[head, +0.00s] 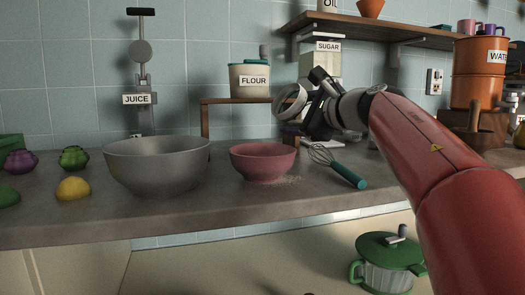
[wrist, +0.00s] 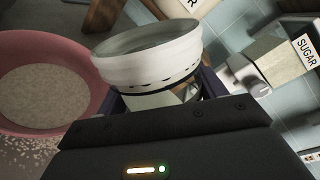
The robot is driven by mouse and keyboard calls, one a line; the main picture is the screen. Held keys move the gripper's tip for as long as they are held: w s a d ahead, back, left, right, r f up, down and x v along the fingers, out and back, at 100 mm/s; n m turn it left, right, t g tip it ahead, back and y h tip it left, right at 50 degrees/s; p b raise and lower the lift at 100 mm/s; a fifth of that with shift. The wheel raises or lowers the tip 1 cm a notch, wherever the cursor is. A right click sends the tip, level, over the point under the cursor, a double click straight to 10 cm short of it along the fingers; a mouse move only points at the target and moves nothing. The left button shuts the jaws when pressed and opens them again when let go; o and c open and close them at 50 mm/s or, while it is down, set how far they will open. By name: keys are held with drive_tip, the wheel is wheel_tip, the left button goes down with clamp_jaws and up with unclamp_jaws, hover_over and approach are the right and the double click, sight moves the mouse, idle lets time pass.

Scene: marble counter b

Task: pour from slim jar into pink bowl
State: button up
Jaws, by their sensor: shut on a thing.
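My gripper (head: 308,106) is shut on the slim jar (head: 283,92), a pale jar with a dark band near the jaws in the wrist view (wrist: 150,68). The jar is tilted, held in the air above the right side of the pink bowl (head: 262,165). I cannot tell what is left inside it. The pink bowl stands upright on the counter; in the wrist view (wrist: 88,62) it holds a layer of pale grains (wrist: 45,92). Some grains lie spilled on the counter (head: 287,180) at its right front.
A large grey bowl (head: 157,165) stands left of the pink bowl. A green-handled whisk (head: 340,168) lies to the right. A flour canister (head: 249,80) on a wooden riser and a sugar container (head: 327,65) stand behind. A lemon (head: 73,188) lies at left.

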drive_tip(key=shift+f+n+b, duration=0.45)
drive_tip(key=shift+n+b, duration=0.35)
drive_tip(key=shift+b, duration=0.1)
drive_tip(key=shift+s+a+r+n+h, duration=0.1)
drive_tip(key=shift+r+n+h, duration=0.35)
drive_tip(key=shift+n, duration=0.35)
idle(0.7)
drive_tip(key=shift+s+a+r+n, duration=0.25)
drive_tip(key=shift+a+r+n, duration=0.1)
drive_tip(key=shift+a, duration=0.1)
drive_tip(key=shift+s+a+r+n, duration=0.2)
drive_tip(key=shift+a+n, duration=0.15)
drive_tip(key=shift+a, duration=0.05)
idle(0.9)
drive_tip(key=shift+s+a+f+n+t+h+b, duration=0.1)
drive_tip(key=shift+a+f+n+t+h+b, duration=0.2)
drive_tip(key=shift+n+b, duration=0.45)
idle(0.8)
